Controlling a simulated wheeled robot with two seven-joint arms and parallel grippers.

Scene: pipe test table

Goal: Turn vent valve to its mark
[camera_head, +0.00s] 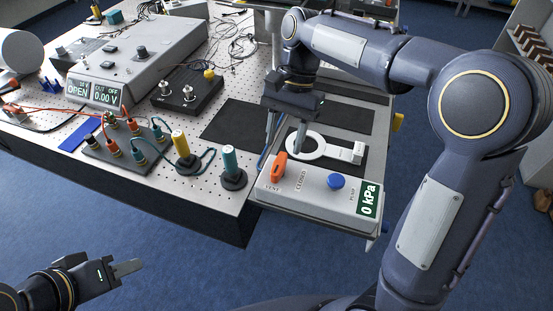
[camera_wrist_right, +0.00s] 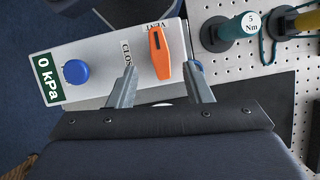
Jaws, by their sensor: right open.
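The orange vent valve handle (camera_head: 278,166) sits on the grey pump box (camera_head: 318,200), with one end by the VENT label and CLOSED printed to its side. In the right wrist view the handle (camera_wrist_right: 160,54) lies lengthwise between the two fingertips of my open right gripper (camera_wrist_right: 161,66). A gap shows on each side of it. In the head view my right gripper (camera_head: 285,146) is just behind and above the handle. My left gripper (camera_head: 127,268) is away at the lower left, edge-on, so its opening is unclear.
A blue pump button (camera_head: 337,181) and a display reading 0 kPa (camera_head: 369,198) are beside the valve. A white ring-shaped part (camera_head: 318,147) lies behind the box. Teal (camera_head: 231,163) and yellow (camera_head: 181,145) handled tools stand to the left.

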